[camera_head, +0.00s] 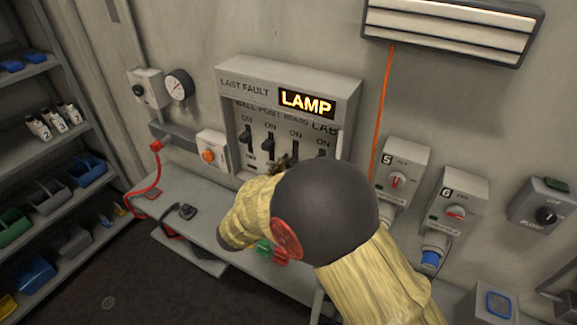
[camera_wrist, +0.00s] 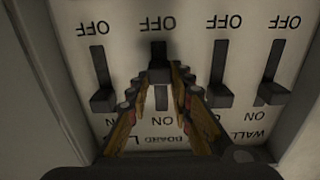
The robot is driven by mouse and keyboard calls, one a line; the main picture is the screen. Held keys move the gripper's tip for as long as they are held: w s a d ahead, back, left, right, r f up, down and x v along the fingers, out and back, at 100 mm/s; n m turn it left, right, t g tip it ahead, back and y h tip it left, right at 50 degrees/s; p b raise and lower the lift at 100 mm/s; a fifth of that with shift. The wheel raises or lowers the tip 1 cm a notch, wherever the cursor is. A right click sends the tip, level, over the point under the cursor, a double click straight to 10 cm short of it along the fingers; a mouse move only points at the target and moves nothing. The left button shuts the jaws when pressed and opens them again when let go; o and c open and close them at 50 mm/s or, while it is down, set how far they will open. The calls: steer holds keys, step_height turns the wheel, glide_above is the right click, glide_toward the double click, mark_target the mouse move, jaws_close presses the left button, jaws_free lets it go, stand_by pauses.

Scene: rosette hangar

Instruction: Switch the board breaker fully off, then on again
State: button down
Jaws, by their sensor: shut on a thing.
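The breaker panel (camera_head: 230,105) is on the wall, with a row of black levers marked ON and OFF. My gripper (camera_wrist: 160,75) is shut on the board lever, one finger on each side. In the head view my wrist hides most of that lever.
A lit display (camera_head: 306,103) on the panel reads LAMP. A box with an orange knob (camera_head: 208,156) is left of the panel. Switch boxes 5 (camera_head: 402,165) and 6 (camera_head: 460,200) are to the right. A bench (camera_head: 180,190) runs below; shelves with bins stand at the left.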

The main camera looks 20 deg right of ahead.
steer(key=c, duration=1.7)
jaws_free()
steer(key=shift+f, duration=0.25)
steer(key=shift+o, duration=0.7)
steer(key=shift+r, duration=0.1)
steer(key=v, duration=1.2)
